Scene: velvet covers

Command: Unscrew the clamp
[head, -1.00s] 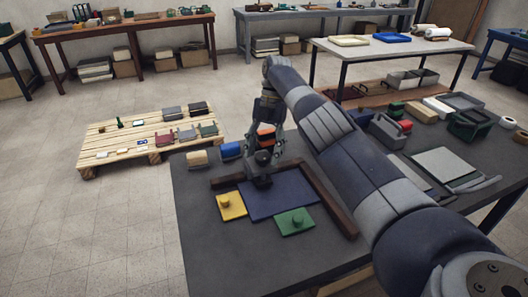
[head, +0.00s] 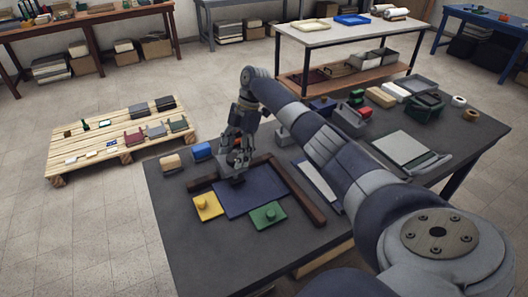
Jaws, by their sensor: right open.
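A dark blue velvet panel (head: 249,203) lies flat on the dark table, with brown wooden strips (head: 303,205) along its back and right sides. A yellow plate with a round knob (head: 207,207) sits at its left front, and a green plate with a knob (head: 268,215) at its front. A dark piece, perhaps the clamp, is at the panel's back edge under my right gripper (head: 237,165); I cannot make out its shape. The right gripper is open and points down over it; whether they touch is unclear. My left gripper is not in view.
A grey flat board (head: 403,148) and a dark green crate (head: 426,107) lie to the right. The table's front left is clear.

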